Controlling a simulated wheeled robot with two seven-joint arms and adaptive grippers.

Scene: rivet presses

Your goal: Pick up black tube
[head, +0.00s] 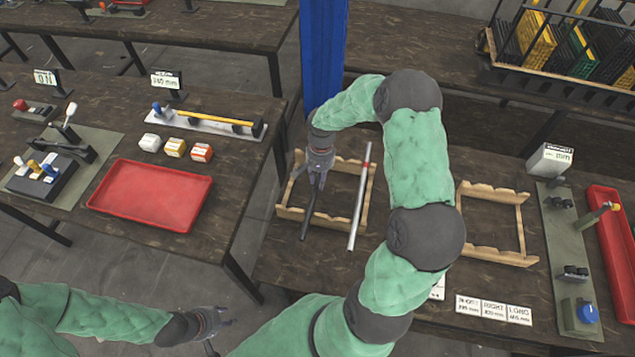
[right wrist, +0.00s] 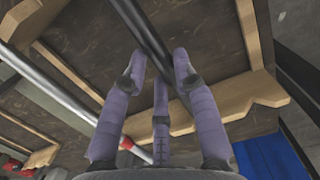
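A black tube (head: 307,215) lies across a wooden rack (head: 290,213) on the middle table, left of a silver tube. My right gripper (head: 318,180) is over the far part of the black tube, pointing down, and hides that part in the head view. In the right wrist view the black tube (right wrist: 150,35) runs past the spread purple fingers (right wrist: 158,65). They look open, and I cannot tell if they touch it. My left gripper (head: 222,316) is low at the front, over the floor, empty with its fingers apart.
A silver tube (head: 359,200) with a red band lies close beside the black tube. An empty wooden rack (head: 527,228) is to the right, beyond my right arm. Label cards (head: 493,309) lie at the front. A blue post (head: 323,55) stands behind. A red tray (head: 150,194) is on the left table.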

